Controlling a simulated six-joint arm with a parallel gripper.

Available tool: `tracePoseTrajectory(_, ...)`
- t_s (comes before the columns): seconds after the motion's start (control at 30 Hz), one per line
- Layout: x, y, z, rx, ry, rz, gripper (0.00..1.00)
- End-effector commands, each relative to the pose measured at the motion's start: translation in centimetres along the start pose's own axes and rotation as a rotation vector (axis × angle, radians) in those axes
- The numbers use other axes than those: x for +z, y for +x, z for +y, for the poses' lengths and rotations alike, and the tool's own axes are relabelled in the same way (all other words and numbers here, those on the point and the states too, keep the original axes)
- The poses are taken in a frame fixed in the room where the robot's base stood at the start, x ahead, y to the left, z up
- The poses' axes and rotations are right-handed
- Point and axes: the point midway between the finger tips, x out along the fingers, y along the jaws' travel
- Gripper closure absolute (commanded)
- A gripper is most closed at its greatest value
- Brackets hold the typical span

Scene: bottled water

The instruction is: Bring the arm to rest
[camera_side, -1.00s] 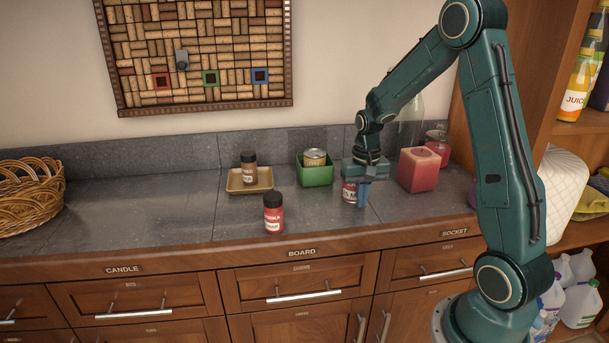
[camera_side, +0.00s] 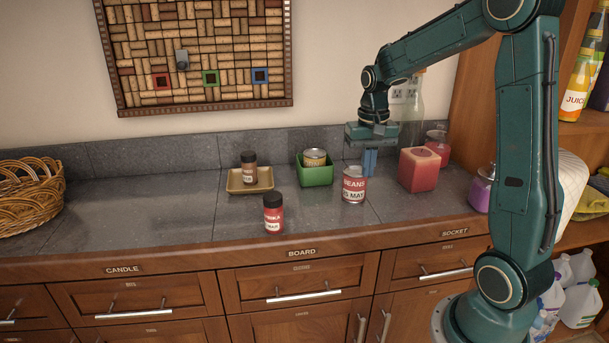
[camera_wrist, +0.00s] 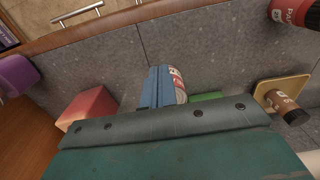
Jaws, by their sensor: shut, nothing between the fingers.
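My gripper (camera_side: 370,161) hangs over the counter with its blue fingers pointing down, shut and empty. Its fingers also show in the wrist view (camera_wrist: 158,88). A beans can (camera_side: 354,186) stands upright on the counter, just below and to the left of the fingers in the side view. In the wrist view the can (camera_wrist: 178,84) is partly hidden behind the fingers. The side view does not show clearly how far apart fingers and can are in depth.
A red candle (camera_side: 419,170) and a purple jar (camera_side: 481,190) stand to the right. A green box (camera_side: 316,178) holding a can, a yellow tray (camera_side: 262,184) with a brown-capped bottle, and a paprika bottle (camera_side: 273,217) stand to the left. The left counter is mostly clear.

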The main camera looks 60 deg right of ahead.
Motion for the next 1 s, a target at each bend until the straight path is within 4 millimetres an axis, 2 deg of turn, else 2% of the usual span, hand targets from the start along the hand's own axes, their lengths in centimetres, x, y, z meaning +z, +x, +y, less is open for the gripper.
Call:
tracePoseTrajectory(0.27, 0.3, -0.4, -0.2, -0.002, -0.011, 0.006, 1.00)
tracePoseTrajectory(0.47, 2.1, -1.9, -1.2, -0.012, -0.071, 0.044, 1.00)
tracePoseTrajectory(0.8, 8.4, -5.9, -3.5, -0.052, -0.270, 0.164, 1.00)
tracePoseTrajectory(1.0, 12.6, -7.5, -4.1, -0.082, -0.395, 0.239, 1.00)
